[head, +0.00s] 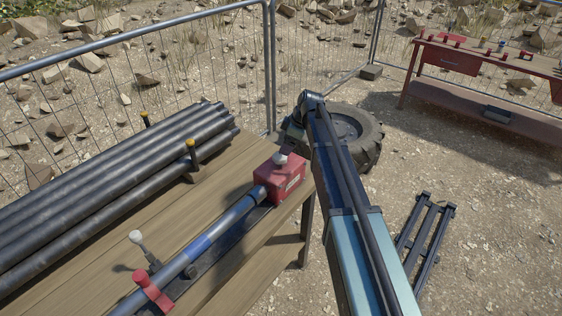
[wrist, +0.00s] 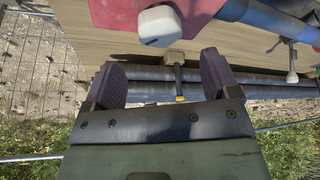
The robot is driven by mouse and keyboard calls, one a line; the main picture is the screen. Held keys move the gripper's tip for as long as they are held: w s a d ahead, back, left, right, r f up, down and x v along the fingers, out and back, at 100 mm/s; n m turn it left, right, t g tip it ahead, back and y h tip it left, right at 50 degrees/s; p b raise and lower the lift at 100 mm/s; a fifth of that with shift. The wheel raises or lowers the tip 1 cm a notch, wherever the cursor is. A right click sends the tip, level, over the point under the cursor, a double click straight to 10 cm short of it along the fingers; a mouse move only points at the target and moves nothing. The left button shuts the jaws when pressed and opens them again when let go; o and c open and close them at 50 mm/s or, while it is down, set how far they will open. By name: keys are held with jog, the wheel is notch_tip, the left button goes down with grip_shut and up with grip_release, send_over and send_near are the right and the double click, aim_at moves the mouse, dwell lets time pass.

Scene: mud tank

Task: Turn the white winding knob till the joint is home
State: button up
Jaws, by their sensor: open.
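The white winding knob (head: 281,158) sits on top of a red box (head: 280,182) at the bench's right end. A grey pipe with a blue band (head: 205,240) runs from the box toward the lower left. In the wrist view the white knob (wrist: 160,25) shows large on the red box (wrist: 108,12), with a dark mark on its face. My gripper (wrist: 162,75) is open and empty, and the knob lies above the gap between its fingers, apart from them. In the head view my arm hides the gripper.
Dark pipes (head: 110,190) lie on the wooden bench between yellow-topped posts (head: 191,152). A red clamp (head: 152,292) and a white-knobbed lever (head: 136,237) stand along the blue-banded pipe. A wheel (head: 352,135), black frame (head: 425,235) and red table (head: 480,75) are beyond.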

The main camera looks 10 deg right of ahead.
aim_at(280, 155)
jog(key=b+x, duration=0.4)
jog(key=x, duration=0.2)
jog(key=shift+f, duration=0.4)
jog(key=shift+r, duration=0.15)
jog(key=c, duration=0.9)
